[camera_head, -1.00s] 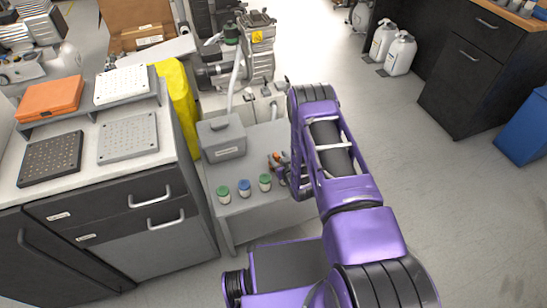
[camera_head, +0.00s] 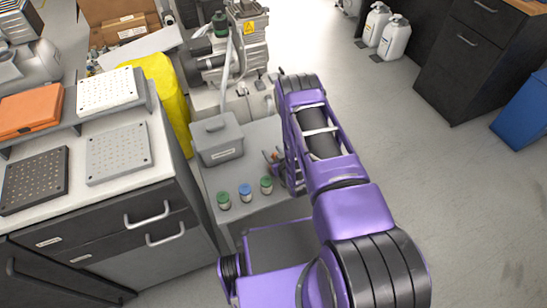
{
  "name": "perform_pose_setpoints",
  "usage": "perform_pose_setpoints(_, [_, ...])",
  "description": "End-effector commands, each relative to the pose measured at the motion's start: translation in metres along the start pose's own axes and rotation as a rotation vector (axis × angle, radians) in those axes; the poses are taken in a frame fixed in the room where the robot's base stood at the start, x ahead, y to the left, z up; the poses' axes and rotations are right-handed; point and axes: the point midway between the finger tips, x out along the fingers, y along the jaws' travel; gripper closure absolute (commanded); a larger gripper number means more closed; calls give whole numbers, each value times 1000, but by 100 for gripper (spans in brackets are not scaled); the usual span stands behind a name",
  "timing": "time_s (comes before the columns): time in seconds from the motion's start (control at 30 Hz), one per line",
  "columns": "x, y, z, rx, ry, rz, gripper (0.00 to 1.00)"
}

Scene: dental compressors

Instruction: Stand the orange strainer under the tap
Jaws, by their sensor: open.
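A small orange-brown thing (camera_head: 275,156), which may be the orange strainer, shows at the left edge of my arm above the low grey bench. It is too small and too covered to tell its shape or whether it stands. My gripper (camera_head: 279,169) is only partly seen there, low beside the arm and close to this thing. Its fingers are mostly hidden, and no held object can be made out. I cannot pick out the tap; the compressor (camera_head: 246,44) with its pale hose stands behind the bench.
On the low bench (camera_head: 250,211) stand a grey lidded box (camera_head: 217,140), two green-capped jars (camera_head: 223,200) (camera_head: 266,185) and a blue-capped jar (camera_head: 245,192). A counter at left holds an orange tray (camera_head: 30,111) and perforated plates (camera_head: 118,152).

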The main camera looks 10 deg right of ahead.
Motion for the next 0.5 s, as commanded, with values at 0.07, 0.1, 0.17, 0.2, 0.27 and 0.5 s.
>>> perform_pose_setpoints(0.07, [0, 0, 0, 0, 0, 0, 45])
perform_pose_setpoints(0.1, [0, 0, 0, 0, 0, 0, 45])
perform_pose_setpoints(0.17, [0, 0, 0, 0, -1, 0, 45])
perform_pose_setpoints(0.2, [0, 0, 0, 0, -1, 0, 47])
perform_pose_setpoints(0.27, [0, 0, 0, 0, -1, 0, 58])
perform_pose_setpoints(0.5, [0, 0, 0, 0, -1, 0, 100])
